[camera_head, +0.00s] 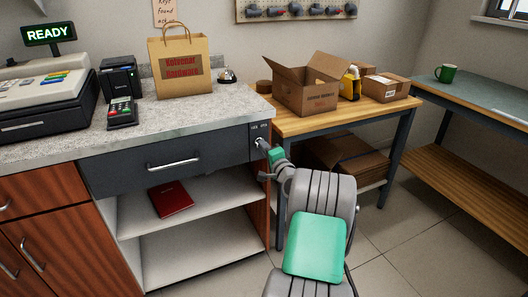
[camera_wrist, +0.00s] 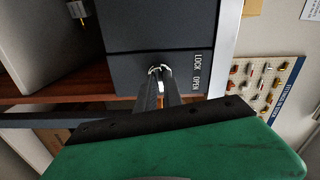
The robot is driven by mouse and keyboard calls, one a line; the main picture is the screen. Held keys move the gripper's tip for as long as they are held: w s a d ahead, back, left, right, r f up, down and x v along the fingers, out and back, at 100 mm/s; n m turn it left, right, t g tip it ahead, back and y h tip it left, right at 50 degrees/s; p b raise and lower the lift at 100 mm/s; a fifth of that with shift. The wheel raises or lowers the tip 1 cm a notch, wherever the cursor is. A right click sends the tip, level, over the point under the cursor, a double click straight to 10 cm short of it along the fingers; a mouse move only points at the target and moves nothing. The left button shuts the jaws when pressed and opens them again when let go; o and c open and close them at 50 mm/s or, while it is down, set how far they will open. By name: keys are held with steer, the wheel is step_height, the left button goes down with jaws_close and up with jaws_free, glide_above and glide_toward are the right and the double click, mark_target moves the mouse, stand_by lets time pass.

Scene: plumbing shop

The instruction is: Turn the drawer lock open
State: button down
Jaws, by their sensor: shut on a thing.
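The drawer (camera_head: 165,163) is a dark grey front under the counter, with a silver bar handle, and it looks closed. Its lock (camera_head: 259,141) is at the right end of the front, beside small white lettering. In the wrist view the lettering reads LOCK and OPEN (camera_wrist: 198,75), and a small light metal piece (camera_wrist: 158,70) shows at the lock between my fingertips. My gripper (camera_head: 262,147) reaches the lock from the front right and is shut on this piece, likely the key. The fingers hide most of it, so its turn angle cannot be told.
The counter top (camera_head: 215,110) holds a register, a card terminal, a paper bag and a bell. Open shelves (camera_head: 200,215) with a red book lie below the drawer. A wooden table (camera_head: 290,122) with boxes stands close on the right. Floor is free at the lower right.

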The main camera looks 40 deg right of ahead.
steer(key=n+b, duration=0.7)
steer(key=b, duration=0.2)
steer(key=n+b, duration=0.8)
steer(key=b, duration=0.1)
steer(key=shift+f+n+b, duration=0.2)
steer(key=shift+n+b, duration=0.1)
steer(key=shift+b, duration=0.05)
steer(key=shift+r, duration=0.1)
steer(key=c, duration=1.5)
jaws_free()
steer(key=shift+r, duration=0.1)
steer(key=p+v, duration=0.1)
steer(key=v, duration=0.7)
steer(key=shift+p, duration=0.35)
